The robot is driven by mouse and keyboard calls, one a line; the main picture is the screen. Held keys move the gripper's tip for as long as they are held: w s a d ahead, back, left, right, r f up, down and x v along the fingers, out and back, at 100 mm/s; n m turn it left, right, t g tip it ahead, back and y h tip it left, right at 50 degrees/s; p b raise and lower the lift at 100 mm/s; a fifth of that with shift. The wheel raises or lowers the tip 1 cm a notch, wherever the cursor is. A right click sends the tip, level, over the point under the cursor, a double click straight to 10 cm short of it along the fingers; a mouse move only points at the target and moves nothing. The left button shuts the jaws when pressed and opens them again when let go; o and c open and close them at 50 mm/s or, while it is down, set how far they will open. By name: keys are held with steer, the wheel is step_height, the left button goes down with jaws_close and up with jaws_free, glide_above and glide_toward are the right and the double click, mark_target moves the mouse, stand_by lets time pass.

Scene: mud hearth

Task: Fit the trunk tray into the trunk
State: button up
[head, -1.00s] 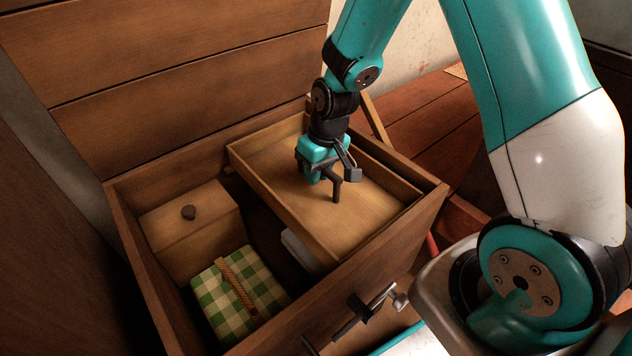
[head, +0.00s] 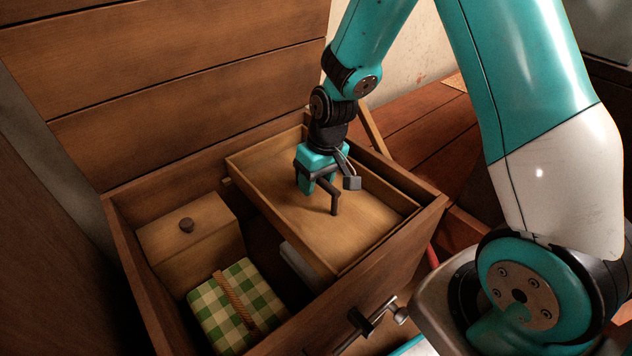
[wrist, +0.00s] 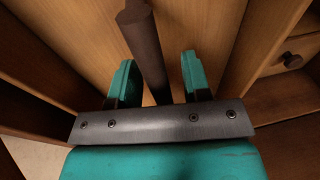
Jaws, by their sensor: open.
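The open wooden trunk (head: 127,253) has the shallow wooden trunk tray (head: 370,225) inside its right part. The tray appears to sit near rim height; whether it is fully seated I cannot tell. A dark handle (head: 334,201) stands up from the tray floor. My gripper (head: 316,186) is open over the tray at the handle. In the wrist view, the dark handle (wrist: 146,45) runs between the spread teal fingers of my gripper (wrist: 158,62), with visible gaps on both sides. The tray's far supports are hidden.
A lidded wooden box (head: 203,232) and a green checked bundle tied with rope (head: 237,305) fill the trunk's left part. A pale item (head: 298,262) shows partly under the tray. The raised lid (head: 190,85) stands behind. A latch (head: 365,325) is on the front.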

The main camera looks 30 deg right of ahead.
mark_target(324, 198)
step_height(324, 198, up, 11)
steer(key=d+p, duration=0.2)
steer(key=p, duration=0.1)
steer(key=s+a+r+n, duration=0.1)
steer(key=s+a+r, duration=0.3)
steer(key=s, duration=0.3)
steer(key=s+a+r+n+y, duration=0.1)
steer(key=s+a+r+n, duration=0.1)
steer(key=s+a+r, duration=0.2)
steer(key=s+a+r+n+y, duration=0.1)
steer(key=s+a+r, duration=0.3)
steer(key=s, duration=0.6)
steer(key=shift+r+n+g, duration=0.4)
steer(key=shift+r, duration=0.2)
steer(key=shift+s, duration=0.1)
